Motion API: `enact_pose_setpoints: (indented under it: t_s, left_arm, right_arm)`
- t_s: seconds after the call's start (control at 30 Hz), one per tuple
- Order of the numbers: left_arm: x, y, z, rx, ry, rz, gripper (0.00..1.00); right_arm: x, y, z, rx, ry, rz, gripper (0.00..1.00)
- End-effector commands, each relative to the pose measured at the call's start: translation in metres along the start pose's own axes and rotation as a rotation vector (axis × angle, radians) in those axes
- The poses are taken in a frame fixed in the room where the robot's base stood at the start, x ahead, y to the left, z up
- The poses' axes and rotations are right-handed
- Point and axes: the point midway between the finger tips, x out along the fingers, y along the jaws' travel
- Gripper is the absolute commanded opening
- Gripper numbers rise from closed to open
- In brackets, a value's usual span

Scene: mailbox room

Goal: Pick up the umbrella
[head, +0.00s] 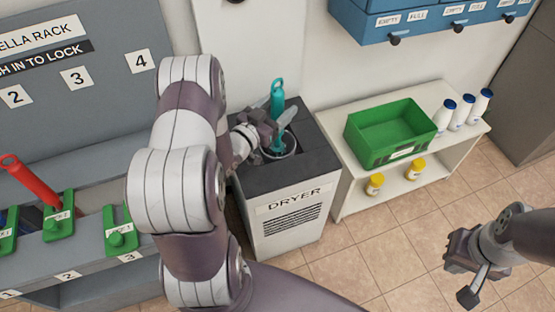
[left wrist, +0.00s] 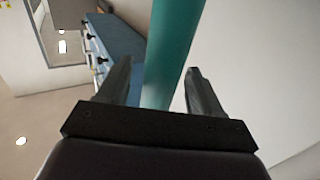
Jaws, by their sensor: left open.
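A teal umbrella (head: 277,98) stands upright in the round opening on top of the dryer (head: 290,212). Its curved handle points up, and its lower part is hidden inside. My left gripper (head: 268,132) is at the umbrella's shaft, just above the opening. In the left wrist view the teal umbrella (left wrist: 170,60) passes between the two open fingers (left wrist: 155,90), with a gap showing on each side. A red umbrella (head: 30,182) stands in the rack at the left. My right gripper (head: 464,275) is empty, with its fingers apart, over the floor at the lower right.
The umbrella rack (head: 80,75) with numbered slots and green locks (head: 120,235) is at the left. A white shelf (head: 345,140) right of the dryer holds a green crate (head: 385,150) and several bottles. Blue drawers (head: 430,22) hang above. The tiled floor at right is clear.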

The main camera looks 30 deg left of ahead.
Motion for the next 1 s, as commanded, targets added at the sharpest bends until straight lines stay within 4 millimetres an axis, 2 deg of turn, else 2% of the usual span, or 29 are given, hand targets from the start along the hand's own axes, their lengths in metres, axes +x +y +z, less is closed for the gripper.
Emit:
enact_pose_setpoints:
  t_s: [0.1, 0.27, 0.3, 0.67, 0.77, 0.87, 1.0]
  left_arm:
    - [0.000, 0.000, 0.000, 0.000, 0.000, 0.000, 0.66]
    - [-0.001, 0.000, 0.000, 0.000, 0.000, 0.000, 0.14]
    - [-0.001, 0.000, 0.000, 0.000, 0.000, 0.000, 0.01]
    - [0.000, 0.000, -0.006, 0.002, 0.002, 0.000, 0.00]
    - [0.000, -0.001, -0.020, 0.002, 0.003, 0.000, 0.00]
    - [0.000, -0.001, -0.043, 0.004, 0.004, 0.000, 0.00]
    - [0.000, -0.001, -0.086, 0.005, 0.006, 0.000, 0.00]
  right_arm:
    - [-0.001, 0.000, 0.000, 0.000, 0.000, 0.000, 0.00]
    - [-0.001, 0.000, 0.000, 0.000, 0.000, 0.000, 0.00]
    - [-0.001, 0.000, 0.000, 0.000, 0.000, 0.000, 0.00]
    - [-0.003, 0.000, 0.000, 0.000, 0.000, 0.000, 0.00]
    - [-0.010, 0.000, -0.001, 0.000, 0.000, 0.000, 0.00]
    - [-0.020, 0.000, -0.002, 0.000, 0.000, 0.000, 0.00]
    - [-0.035, 0.000, -0.004, 0.000, 0.000, 0.000, 0.00]
